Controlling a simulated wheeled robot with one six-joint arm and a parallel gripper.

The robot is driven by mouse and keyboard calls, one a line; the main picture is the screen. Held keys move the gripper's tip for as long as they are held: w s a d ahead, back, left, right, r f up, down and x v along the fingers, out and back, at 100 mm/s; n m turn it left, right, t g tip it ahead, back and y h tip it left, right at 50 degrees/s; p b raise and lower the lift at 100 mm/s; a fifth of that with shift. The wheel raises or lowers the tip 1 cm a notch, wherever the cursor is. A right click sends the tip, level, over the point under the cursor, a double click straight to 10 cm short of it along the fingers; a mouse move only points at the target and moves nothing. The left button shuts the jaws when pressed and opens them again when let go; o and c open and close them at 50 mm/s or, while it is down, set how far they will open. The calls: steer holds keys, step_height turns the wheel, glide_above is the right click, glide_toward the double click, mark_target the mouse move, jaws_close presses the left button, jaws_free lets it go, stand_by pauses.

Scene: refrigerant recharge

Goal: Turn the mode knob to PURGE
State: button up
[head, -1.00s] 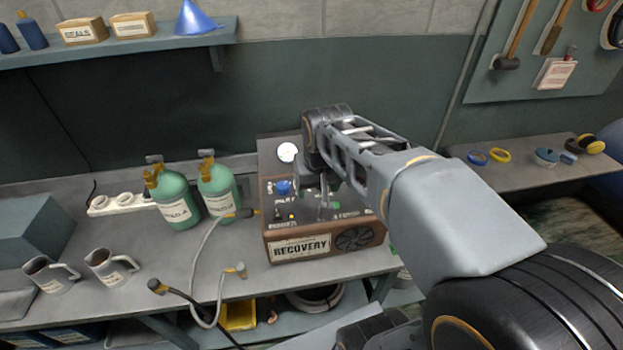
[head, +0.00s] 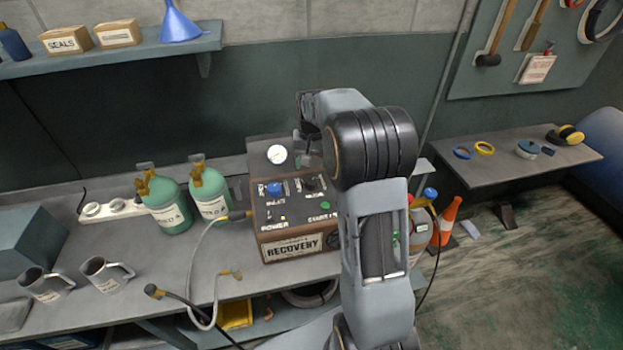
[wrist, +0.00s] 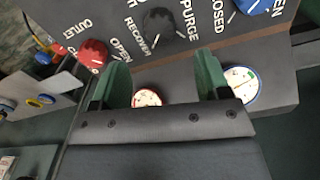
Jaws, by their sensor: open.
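The recovery machine (head: 258,237) is a brown box with a dark top panel on the bench. Its black mode knob (wrist: 158,22) sits between the words RECOVER and PURGE in the wrist view. It also shows as a dark knob in the head view (head: 312,183). Where its pointer aims is hard to tell. My gripper (wrist: 162,70) is open and empty, its two green fingers apart and pointing toward the knob without touching it. In the head view, my arm largely hides the gripper near the back of the machine.
A red outlet knob (wrist: 92,52) and a blue knob (wrist: 250,4) flank the mode knob. Two gauges, red-rimmed (wrist: 147,97) and blue-rimmed (wrist: 242,84), lie near my fingers. Green cylinders (head: 168,207) and a hose (head: 192,265) stand left of the machine.

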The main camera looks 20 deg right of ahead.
mark_target(311, 180)
step_height(311, 180, down, 8)
steer(key=shift+p, duration=0.55)
steer(key=c, duration=0.9)
